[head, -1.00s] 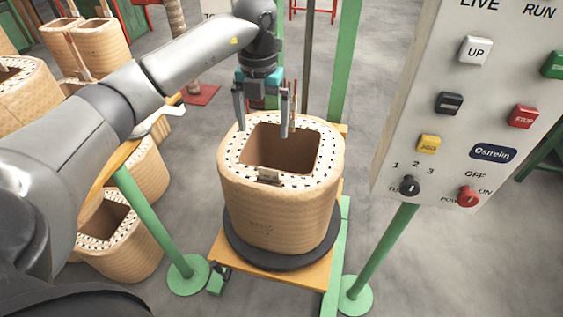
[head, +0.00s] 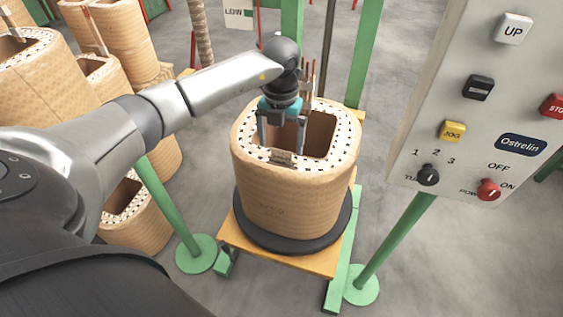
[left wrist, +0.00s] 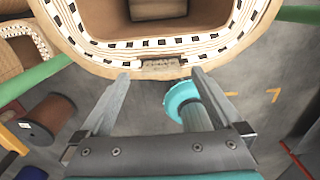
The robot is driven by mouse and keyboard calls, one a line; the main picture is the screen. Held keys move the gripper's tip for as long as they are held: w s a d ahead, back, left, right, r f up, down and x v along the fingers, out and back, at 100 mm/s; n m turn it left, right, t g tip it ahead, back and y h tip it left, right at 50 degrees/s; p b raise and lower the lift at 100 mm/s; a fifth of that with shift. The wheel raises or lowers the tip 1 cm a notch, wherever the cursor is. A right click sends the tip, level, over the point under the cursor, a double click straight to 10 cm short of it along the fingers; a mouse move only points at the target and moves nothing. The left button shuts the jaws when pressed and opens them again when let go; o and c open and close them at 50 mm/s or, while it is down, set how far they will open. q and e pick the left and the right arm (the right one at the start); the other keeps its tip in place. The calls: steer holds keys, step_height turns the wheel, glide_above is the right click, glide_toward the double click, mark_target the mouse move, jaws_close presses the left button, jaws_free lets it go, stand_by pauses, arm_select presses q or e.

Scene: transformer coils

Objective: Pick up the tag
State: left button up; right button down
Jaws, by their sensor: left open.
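The tag (head: 281,157) is a small, brownish-grey plate on the top rim of the large tan coil (head: 290,200), at the near edge of its square opening. In the left wrist view, the tag (left wrist: 160,64) lies flat on the coil's rim. My left gripper (head: 281,149) is open above the coil's top, with its two fingers pointing down. In the left wrist view, the fingertips (left wrist: 160,74) are on either side of the tag, with nothing between them. I cannot tell how high they are above it. My right gripper is out of view.
The coil stands on a black disc (head: 333,230) on an orange platform (head: 240,237). A control panel (head: 465,120) on a green post is to the right. More coils (head: 35,85) crowd the left. Another green post (head: 175,207) stands between. Grey floor is open at lower right.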

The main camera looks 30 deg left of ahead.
arm_select(q)
step_height(320, 180, down, 3)
steer(key=shift+d+f+b, duration=0.1)
steer(key=shift+f+b, duration=0.1)
steer(key=shift+b, duration=0.1)
steer(key=shift+r, duration=0.1)
steer(key=c, duration=1.3)
steer(key=shift+c, duration=0.2)
step_height(320, 180, up, 20)
steer(key=p, duration=0.3)
step_height(320, 180, up, 7)
steer(key=p, duration=0.7)
glide_above(282, 151)
steer(key=shift+w, duration=0.1)
